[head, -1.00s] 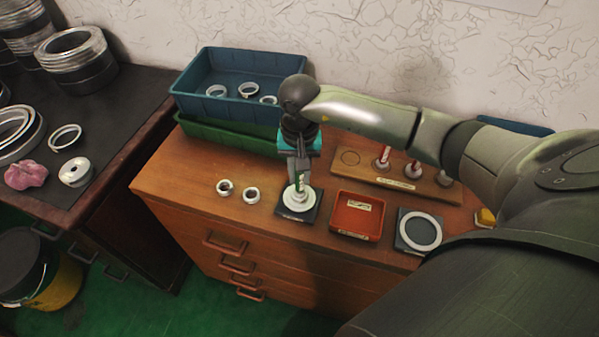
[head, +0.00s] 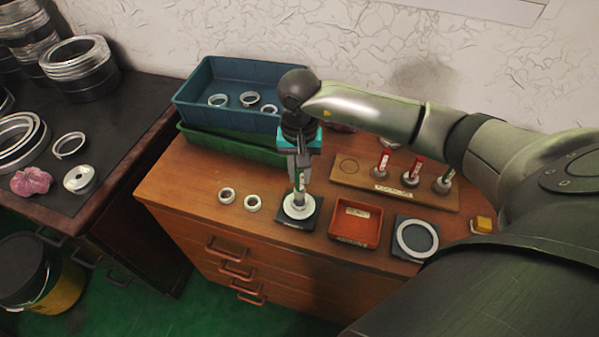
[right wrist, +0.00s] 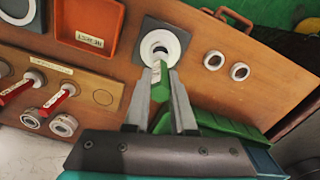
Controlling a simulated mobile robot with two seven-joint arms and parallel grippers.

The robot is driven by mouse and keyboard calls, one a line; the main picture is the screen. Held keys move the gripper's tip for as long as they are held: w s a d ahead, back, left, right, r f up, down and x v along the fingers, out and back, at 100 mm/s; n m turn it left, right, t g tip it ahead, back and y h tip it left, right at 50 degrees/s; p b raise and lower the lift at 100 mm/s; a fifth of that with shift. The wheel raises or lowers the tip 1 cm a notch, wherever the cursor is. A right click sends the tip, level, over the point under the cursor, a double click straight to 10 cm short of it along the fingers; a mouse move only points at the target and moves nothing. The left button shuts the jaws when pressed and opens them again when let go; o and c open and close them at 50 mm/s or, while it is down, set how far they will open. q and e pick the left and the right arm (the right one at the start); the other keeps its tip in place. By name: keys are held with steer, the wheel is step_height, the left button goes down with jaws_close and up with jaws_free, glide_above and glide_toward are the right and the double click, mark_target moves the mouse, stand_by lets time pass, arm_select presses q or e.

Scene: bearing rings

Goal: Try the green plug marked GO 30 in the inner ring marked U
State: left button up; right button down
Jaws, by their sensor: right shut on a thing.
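My right gripper (head: 299,172) is shut on the green plug (head: 299,186) and holds it upright, handle up. In the right wrist view the plug's green handle (right wrist: 160,85) and a pale label show between the fingers. Its grey lower end is over the hole of a white ring (right wrist: 165,45). That ring (head: 299,208) lies on a dark square pad (head: 312,221). I cannot tell whether the plug's tip is inside the hole or just above it. The marks on plug and ring are too small to read. My left gripper is not in view.
A wooden rack (head: 435,199) has an empty circle and several plugs, red and green. A red tray (head: 341,240) and a ring on another pad (head: 417,238) are to the right. Two small rings (head: 239,200) lie left. A blue bin (head: 190,110) stands behind.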

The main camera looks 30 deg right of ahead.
steer(key=shift+r+p, duration=0.65)
steer(key=shift+r, duration=0.7)
